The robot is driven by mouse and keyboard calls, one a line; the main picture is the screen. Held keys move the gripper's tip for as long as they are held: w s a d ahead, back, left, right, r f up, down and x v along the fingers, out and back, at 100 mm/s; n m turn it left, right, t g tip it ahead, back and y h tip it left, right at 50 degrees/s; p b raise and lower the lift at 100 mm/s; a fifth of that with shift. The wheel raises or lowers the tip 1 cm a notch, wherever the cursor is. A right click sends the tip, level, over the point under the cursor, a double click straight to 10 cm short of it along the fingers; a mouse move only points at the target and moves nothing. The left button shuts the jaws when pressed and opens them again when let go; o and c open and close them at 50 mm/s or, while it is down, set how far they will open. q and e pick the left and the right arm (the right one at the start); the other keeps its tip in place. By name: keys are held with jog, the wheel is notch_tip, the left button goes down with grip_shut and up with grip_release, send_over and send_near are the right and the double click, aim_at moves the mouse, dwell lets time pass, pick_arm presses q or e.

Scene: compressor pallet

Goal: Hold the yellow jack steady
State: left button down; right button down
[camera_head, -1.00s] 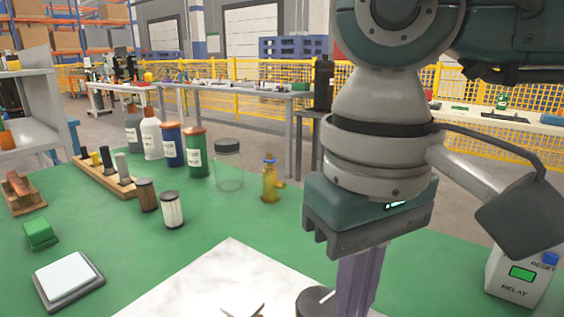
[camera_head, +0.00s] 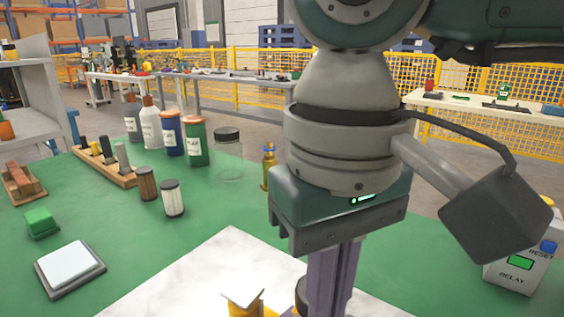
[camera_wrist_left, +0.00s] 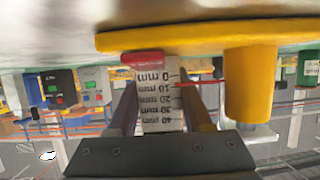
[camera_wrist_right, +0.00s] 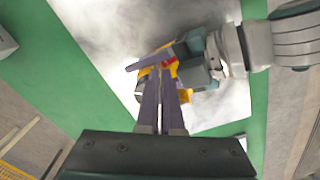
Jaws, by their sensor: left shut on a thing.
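The yellow jack (camera_head: 246,308) shows at the bottom edge of the head view, on the white slab, mostly cut off. In the left wrist view its yellow plate (camera_wrist_left: 200,37) and yellow post (camera_wrist_left: 250,85) are large. A white millimetre scale with a red tip (camera_wrist_left: 158,95) stands between the fingers of my left gripper (camera_wrist_left: 160,108). The left gripper is shut on the jack; exact contact is unclear. In the right wrist view it shows beside the jack (camera_wrist_right: 158,70). My right gripper (camera_head: 332,285) has its purple fingers (camera_wrist_right: 160,85) together, pointing down close to the jack.
The white slab (camera_head: 200,285) lies on the green table (camera_head: 120,230). A scale (camera_head: 70,268), green block (camera_head: 41,222), filters, bottles, clear jar (camera_head: 229,158) and brass part (camera_head: 268,170) stand left and behind. The relay box (camera_head: 520,265) stands at right.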

pick_arm(q)
jog(key=shift+s+d, duration=0.1)
pick_arm(e)
jog(key=shift+a, duration=0.1)
notch_tip(320, 180, up, 6)
jog(key=shift+s, duration=0.35)
dwell(0.5)
notch_tip(320, 180, down, 6)
jog(key=w+d, duration=0.1)
jog(key=d, duration=0.2)
jog(key=shift+w, duration=0.2)
dwell(0.5)
jog(key=shift+w+a, duration=0.2)
jog(key=shift+a, duration=0.1)
dwell(0.7)
jog(key=shift+s+a, duration=0.15)
jog(key=shift+a, duration=0.1)
